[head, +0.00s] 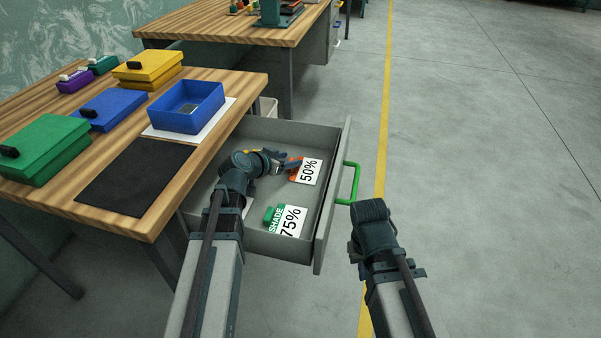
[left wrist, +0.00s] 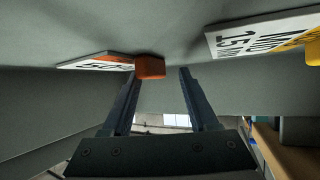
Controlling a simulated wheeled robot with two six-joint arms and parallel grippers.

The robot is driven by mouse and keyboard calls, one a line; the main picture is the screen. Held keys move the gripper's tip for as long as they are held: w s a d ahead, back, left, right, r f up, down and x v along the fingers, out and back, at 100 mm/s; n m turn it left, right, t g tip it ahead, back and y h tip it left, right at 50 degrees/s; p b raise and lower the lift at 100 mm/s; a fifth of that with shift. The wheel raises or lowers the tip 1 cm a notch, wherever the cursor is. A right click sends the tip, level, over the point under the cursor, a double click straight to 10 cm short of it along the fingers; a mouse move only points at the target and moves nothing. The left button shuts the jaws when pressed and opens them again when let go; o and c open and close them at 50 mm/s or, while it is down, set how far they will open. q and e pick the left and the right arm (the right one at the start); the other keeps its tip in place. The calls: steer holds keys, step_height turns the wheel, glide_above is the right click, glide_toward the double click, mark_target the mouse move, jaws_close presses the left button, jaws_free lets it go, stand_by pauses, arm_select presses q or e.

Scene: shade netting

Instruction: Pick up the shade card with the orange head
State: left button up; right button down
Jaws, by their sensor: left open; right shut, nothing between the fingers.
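The shade card with the orange head (head: 309,172) lies in the open drawer, marked 50%. Its orange head (head: 294,164) points left, toward my left gripper (head: 281,159). In the left wrist view the orange head (left wrist: 149,67) appears between the open fingertips of my left gripper (left wrist: 158,77), closer to the left finger. The white card face extends left of it. I cannot tell whether the fingers touch the head. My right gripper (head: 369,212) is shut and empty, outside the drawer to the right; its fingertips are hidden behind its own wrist.
A green-headed 75% card (head: 288,222) lies nearer in the drawer (head: 320,215). A 15% card (left wrist: 262,36) with a yellow head shows in the left wrist view. The drawer's green handle (head: 352,182) faces right. The workbench (head: 218,82) holds several coloured boxes and a blue tray (head: 188,120).

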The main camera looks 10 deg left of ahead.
arm_select(q)
steer(key=shift+w+d, duration=0.1)
steer(key=shift+c, duration=0.3)
steer(key=shift+f, duration=0.1)
jaws_close()
step_height(320, 180, up, 10)
steer(key=p, duration=1)
